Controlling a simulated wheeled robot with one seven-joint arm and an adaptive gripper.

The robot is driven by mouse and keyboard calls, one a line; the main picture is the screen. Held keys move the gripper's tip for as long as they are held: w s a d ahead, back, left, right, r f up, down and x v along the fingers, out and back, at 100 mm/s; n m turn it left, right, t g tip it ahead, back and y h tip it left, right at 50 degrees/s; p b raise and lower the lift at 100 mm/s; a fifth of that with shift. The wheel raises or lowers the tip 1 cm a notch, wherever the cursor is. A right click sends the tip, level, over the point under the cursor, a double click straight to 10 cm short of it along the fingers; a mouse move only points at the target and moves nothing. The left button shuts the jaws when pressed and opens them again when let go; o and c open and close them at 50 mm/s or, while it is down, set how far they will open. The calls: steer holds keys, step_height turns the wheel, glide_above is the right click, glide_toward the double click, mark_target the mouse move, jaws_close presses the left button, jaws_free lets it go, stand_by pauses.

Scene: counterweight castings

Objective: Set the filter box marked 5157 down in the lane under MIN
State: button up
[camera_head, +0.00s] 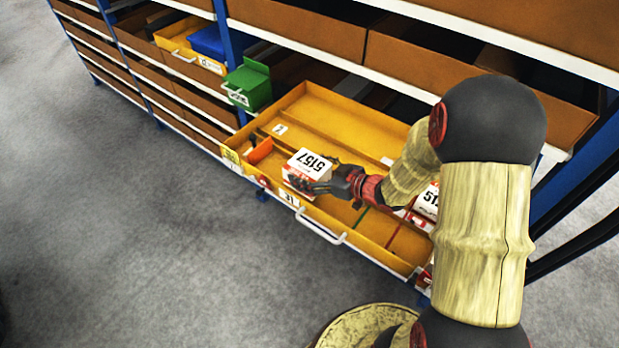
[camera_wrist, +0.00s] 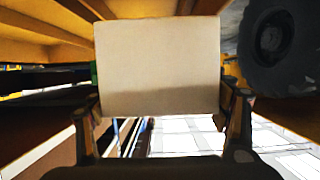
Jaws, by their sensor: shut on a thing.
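The filter box marked 5157 (camera_head: 308,163) is white on top with red on its sides. My gripper (camera_head: 320,186) is shut on it and holds it over the left front part of an open yellow drawer (camera_head: 345,115). I cannot tell whether the box touches the drawer floor. In the wrist view the box shows a plain pale face (camera_wrist: 157,65) between the two fingers of my gripper (camera_wrist: 162,115). Narrow dividers split the drawer into lanes. Small labels sit on its front edge, including a yellow one (camera_head: 231,157); I cannot read MIN on any.
Another white and red box (camera_head: 427,203), its number partly hidden, lies in the drawer's right part behind my arm. A small orange block (camera_head: 259,152) lies at the left front. A green bin (camera_head: 249,86) and a blue bin (camera_head: 207,43) stand further left. Brown shelf boxes rise behind.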

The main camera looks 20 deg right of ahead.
steer(key=w+f, duration=0.1)
steer(key=f, duration=0.1)
steer(key=w+d+f, duration=0.1)
steer(key=w+f, duration=0.1)
steer(key=shift+w, duration=0.1)
steer(key=shift+w+f+b, duration=0.15)
steer(key=shift+f+b, duration=0.25)
steer(key=shift+f, duration=1.25)
steer(key=shift+f, duration=0.1)
steer(key=shift+f, duration=0.15)
steer(key=o, duration=1.1)
steer(key=shift+c, duration=0.2)
